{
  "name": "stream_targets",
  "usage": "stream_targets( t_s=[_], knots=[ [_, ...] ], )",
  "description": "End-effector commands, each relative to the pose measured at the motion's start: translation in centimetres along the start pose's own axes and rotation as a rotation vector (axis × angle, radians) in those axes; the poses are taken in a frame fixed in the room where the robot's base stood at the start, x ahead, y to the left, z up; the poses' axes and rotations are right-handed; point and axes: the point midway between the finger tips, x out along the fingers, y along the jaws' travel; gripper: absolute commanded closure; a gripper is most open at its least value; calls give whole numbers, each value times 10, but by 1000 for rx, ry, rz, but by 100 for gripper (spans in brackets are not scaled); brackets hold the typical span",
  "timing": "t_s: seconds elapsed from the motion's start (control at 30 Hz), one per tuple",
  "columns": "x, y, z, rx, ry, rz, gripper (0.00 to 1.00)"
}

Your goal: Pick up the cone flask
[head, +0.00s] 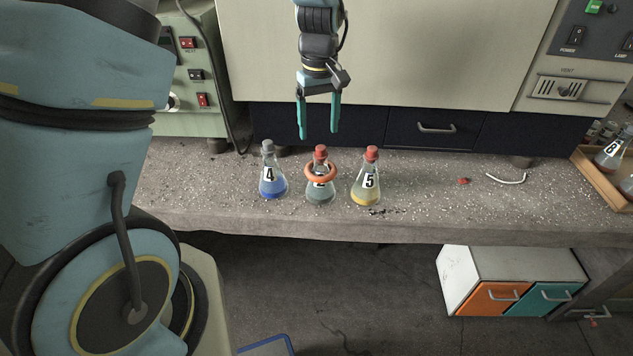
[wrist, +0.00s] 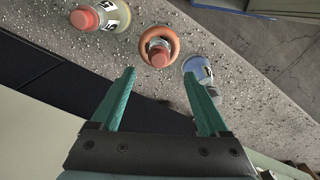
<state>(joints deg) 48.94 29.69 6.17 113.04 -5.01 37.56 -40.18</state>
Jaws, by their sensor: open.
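Three cone flasks stand upright in a row on the bench. The left flask (head: 272,182) has blue liquid, a grey stopper and a label 4. The middle flask (head: 320,193) has greyish liquid, a red stopper and an orange ring (head: 320,171) around its neck that partly covers its label. The right flask (head: 367,186) has yellow liquid, a red stopper and a label 5. My gripper (head: 318,118) is open and empty, above and behind the row. In the wrist view the ringed middle flask (wrist: 158,48) lies beyond the gap between my fingertips (wrist: 160,78).
A wooden crate (head: 598,182) with more flasks stands at the bench's right end. A small red piece (head: 463,181) and a curved white piece (head: 507,179) lie on the bench. Dark drawers (head: 400,130) and a pale panel rise behind. The bench is mostly clear right of the flasks.

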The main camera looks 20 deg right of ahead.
Motion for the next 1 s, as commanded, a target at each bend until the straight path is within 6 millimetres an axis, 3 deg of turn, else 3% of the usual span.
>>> stream_targets(
  t_s=[0.13,0.37,0.7,1.0],
  knots=[
    [22,-1,0,0,-3,-2,22],
    [38,-1,1,0,-1,-1,22],
    [81,1,6,0,-1,-2,22],
    [87,2,6,1,1,1,22]
  ],
)
